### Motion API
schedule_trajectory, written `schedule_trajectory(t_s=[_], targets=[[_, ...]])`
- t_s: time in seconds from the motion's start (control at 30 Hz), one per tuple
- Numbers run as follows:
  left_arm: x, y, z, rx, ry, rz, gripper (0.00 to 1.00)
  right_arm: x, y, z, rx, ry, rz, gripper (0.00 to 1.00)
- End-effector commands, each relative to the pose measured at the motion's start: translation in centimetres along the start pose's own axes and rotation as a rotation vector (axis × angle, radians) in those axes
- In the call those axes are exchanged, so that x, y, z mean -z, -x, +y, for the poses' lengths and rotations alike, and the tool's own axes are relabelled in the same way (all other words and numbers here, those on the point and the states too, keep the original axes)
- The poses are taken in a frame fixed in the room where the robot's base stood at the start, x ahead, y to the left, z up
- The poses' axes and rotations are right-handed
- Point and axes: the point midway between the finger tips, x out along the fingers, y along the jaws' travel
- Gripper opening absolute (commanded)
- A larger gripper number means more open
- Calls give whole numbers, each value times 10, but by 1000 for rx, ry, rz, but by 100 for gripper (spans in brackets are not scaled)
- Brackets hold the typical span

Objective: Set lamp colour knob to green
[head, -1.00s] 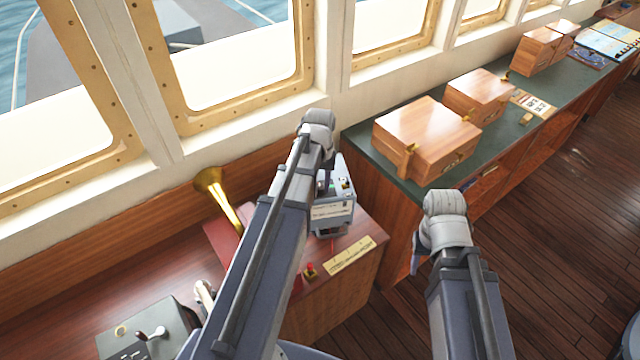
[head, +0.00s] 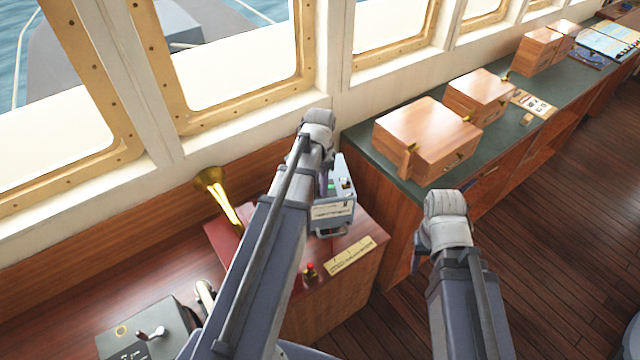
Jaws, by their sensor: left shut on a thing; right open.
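A grey control box (head: 333,212) with a pale label on its front stands on the wooden console, partly behind my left arm. A small green spot (head: 331,184) and a dark knob-like part (head: 346,184) show on its top. My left gripper (head: 325,172) is at the box's top, mostly hidden behind its own wrist and forearm. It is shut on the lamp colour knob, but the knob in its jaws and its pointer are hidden. My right gripper (head: 415,264) is open and empty, largely hidden by its wrist, in front of the green-topped counter, apart from the box.
A brass horn (head: 212,182) and a red button (head: 310,269) are on the console, with a brass plate (head: 350,257) near its edge. A grey lever unit (head: 150,330) is lower left. Wooden boxes (head: 427,137) stand on the green counter (head: 395,168). Windows line the left.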

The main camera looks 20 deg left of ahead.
Motion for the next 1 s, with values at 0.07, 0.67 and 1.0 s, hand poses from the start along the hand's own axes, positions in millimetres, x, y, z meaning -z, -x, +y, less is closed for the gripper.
schedule_trajectory(t_s=[0.07,0.67,1.0], targets=[[0,0,0,0,-35,0,0,0,0,0,0,0,0,50],[0,0,0,0,-122,0,0,0,0,0,0,0,0,50],[0,0,0,0,-121,0,54,0,0,0,0,0,0,50]])
